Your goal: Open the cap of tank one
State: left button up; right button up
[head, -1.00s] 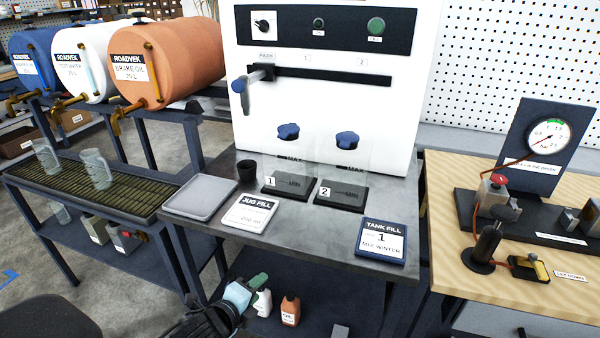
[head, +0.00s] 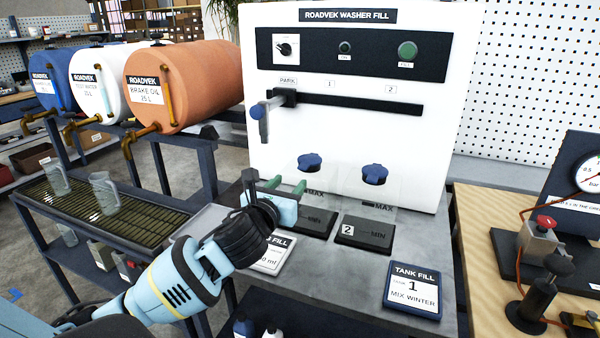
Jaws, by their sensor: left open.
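Tank one (head: 316,205) is a clear tank on a dark base at the front of the white washer-fill machine. Its blue lobed cap (head: 309,162) sits on top. My left gripper (head: 288,184) has green fingers and is open and empty. It appears in front of tank one, a little below and left of the cap, apart from it. The gripper hides tank one's number label and part of its base. Tank two (head: 393,205), with its own blue cap (head: 374,174), stands just to the right. My right gripper is out of view.
The nozzle (head: 260,112) hangs from the slotted rail under PARK, above and left of the caps. A TANK FILL card (head: 413,290) reads 1, MIX WINTER. A jug-fill card (head: 272,254) is partly behind my arm. A pressure-gauge bench stands at right.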

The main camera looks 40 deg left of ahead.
aim_at(302, 169)
pick_arm(q)
jog(key=shift+x, duration=3.45)
jog(key=shift+f, duration=0.1)
grip_shut()
